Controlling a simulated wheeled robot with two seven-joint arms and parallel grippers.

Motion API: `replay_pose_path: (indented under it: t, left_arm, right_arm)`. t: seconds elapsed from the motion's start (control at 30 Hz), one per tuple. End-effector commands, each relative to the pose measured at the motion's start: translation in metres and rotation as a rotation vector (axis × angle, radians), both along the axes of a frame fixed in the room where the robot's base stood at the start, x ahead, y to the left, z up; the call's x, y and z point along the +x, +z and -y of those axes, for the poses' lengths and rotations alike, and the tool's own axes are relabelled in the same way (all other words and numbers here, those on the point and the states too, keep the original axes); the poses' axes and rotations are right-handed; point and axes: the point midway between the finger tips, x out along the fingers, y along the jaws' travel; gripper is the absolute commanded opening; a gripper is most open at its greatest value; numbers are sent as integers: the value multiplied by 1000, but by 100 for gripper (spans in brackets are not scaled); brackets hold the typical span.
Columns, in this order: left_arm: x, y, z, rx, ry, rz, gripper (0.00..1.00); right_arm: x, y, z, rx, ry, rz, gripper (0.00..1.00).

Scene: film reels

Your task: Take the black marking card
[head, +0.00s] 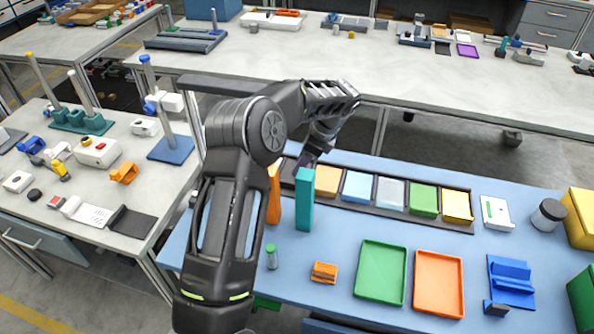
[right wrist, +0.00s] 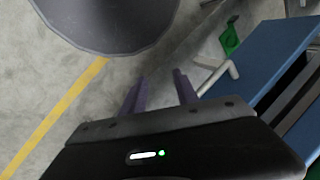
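A long dark tray (head: 378,208) on the blue table holds a row of coloured cards: tan (head: 331,181), light blue (head: 357,187), pale grey (head: 391,193), green (head: 424,200) and yellow (head: 457,206). I cannot make out a black marking card for certain; the tray's left end is dark and partly hidden by my left arm and the upright blocks. My left gripper (head: 304,163) points down over that left end; whether its fingers are open or shut is unclear. My right gripper (right wrist: 160,85) shows in the right wrist view, fingers apart and empty, above the floor beside a blue table edge.
An orange block (head: 273,192) and a teal block (head: 305,200) stand upright close to my left gripper. In front lie a green tray (head: 381,272), an orange tray (head: 438,283) and a small orange piece (head: 324,272). A dark-lidded jar (head: 548,215) stands at the right.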

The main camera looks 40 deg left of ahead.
Motion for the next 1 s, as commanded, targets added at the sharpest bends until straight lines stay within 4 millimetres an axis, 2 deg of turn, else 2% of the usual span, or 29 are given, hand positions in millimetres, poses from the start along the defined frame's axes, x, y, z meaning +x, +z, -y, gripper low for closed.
replay_pose_path:
  t: [0.23, 0.5, 0.83, 1.0]
  left_arm:
    - [0, -3, 0, 0, -1, 0, 36]
    - [-3, -24, -8, -1, -1, 1, 36]
    - [-4, -27, -9, -1, -1, 1, 36]
    - [-7, -45, -15, -2, -1, -3, 36]
  right_arm:
    - [0, 0, 0, 0, 1, 0, 36]
    - [0, 5, 0, -1, 1, -2, 36]
    - [-1, 7, 0, -2, 1, -2, 36]
    - [-2, 19, 1, -4, 0, -6, 36]
